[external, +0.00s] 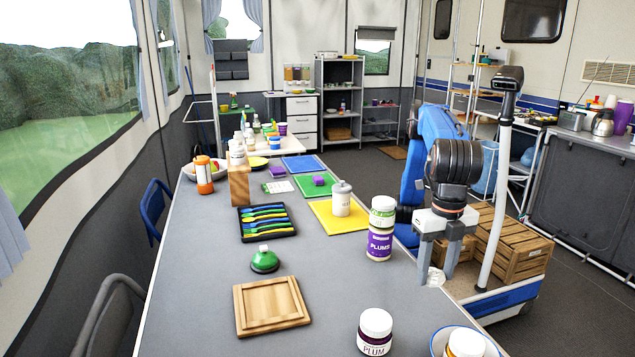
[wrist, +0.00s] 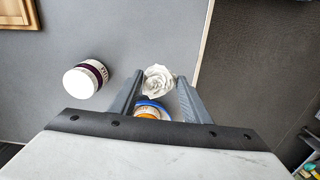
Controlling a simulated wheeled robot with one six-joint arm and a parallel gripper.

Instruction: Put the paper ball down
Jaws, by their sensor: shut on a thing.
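The white crumpled paper ball (external: 436,277) is held between the fingertips of my gripper (external: 437,279) near the right edge of the grey table (external: 200,310). In the wrist view the paper ball (wrist: 158,80) sits between the two grey fingers of my gripper (wrist: 160,78), which are shut on it. Its height above the table top is hard to tell.
A plum jar (external: 375,332) stands on the table, left of the ball in the wrist view. A blue-rimmed bowl (external: 438,343) holds an orange jar. A purple plums jar (external: 380,235) and wooden board (external: 270,305) are nearby. Bare table lies between them.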

